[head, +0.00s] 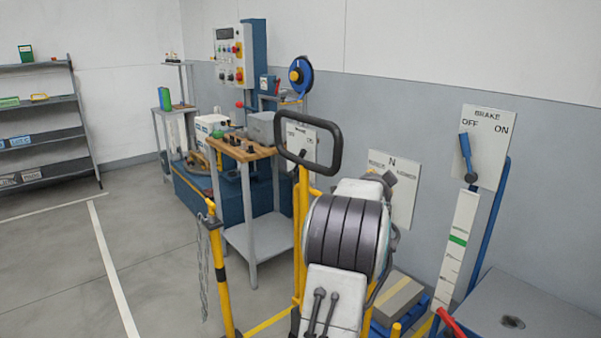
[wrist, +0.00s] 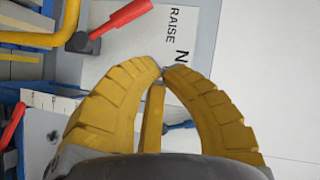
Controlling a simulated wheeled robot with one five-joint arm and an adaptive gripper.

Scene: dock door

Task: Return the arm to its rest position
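My gripper (wrist: 163,70) shows in the wrist view as two ridged yellow fingers. They curve inward and their tips almost meet. Nothing is clearly held between them; a narrow yellow bar (wrist: 153,118) shows in the gap, and I cannot tell its depth. In the head view my white and dark-banded arm (head: 345,235) rises at the lower middle. My gripper's fingers cannot be made out there.
In the wrist view a red-handled lever (wrist: 122,18) is by a panel reading RAISE and N (wrist: 172,35). In the head view a BRAKE panel (head: 487,140) is right, a wooden-topped bench (head: 240,148) left of my arm, shelves (head: 40,105) far left. Left floor is open.

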